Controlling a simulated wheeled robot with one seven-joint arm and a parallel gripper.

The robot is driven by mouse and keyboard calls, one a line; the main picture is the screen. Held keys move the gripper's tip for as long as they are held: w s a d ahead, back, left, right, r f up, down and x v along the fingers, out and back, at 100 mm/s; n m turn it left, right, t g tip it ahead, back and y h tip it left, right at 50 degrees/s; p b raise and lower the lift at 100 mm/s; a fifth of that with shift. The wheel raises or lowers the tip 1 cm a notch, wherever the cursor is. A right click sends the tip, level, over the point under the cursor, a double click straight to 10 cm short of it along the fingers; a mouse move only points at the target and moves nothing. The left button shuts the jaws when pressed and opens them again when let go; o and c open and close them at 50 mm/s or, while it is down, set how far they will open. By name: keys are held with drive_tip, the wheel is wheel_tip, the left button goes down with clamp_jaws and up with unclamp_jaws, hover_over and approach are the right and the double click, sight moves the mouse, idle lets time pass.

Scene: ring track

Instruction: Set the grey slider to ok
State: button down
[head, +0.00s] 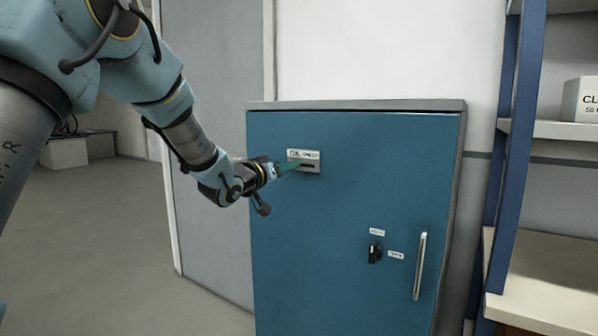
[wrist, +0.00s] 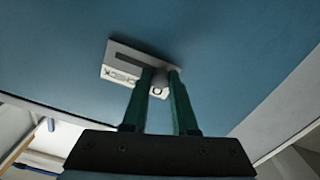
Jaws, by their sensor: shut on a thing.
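The grey slider plate (head: 312,170) is on the upper left of the blue cabinet door, with a dark slot and two small labels above it. The plate also shows in the wrist view (wrist: 118,56), where the CHECK label is upside down at left and the ok label is partly hidden behind a finger. My gripper (head: 297,166) reaches the plate from the left, its green fingers at the slot's left part. In the wrist view my gripper (wrist: 162,78) is shut on the grey slider knob (wrist: 160,80), which sits by the ok label, toward that end.
Lower on the cabinet (head: 330,225) are a black rotary knob (head: 374,251) with two labels and a vertical silver handle (head: 420,265). A blue-posted shelf (head: 515,150) with a white box (head: 582,99) stands at right.

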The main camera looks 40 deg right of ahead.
drive_tip(key=shift+w+a+r, duration=0.1)
drive_tip(key=shift+w, duration=0.2)
drive_tip(key=c, duration=0.7)
unclamp_jaws()
drive_tip(key=shift+a, duration=0.1)
drive_tip(key=b+v, duration=0.3)
drive_tip(key=v, duration=0.7)
drive_tip(key=shift+s+a, duration=0.1)
drive_tip(key=shift+a, duration=0.15)
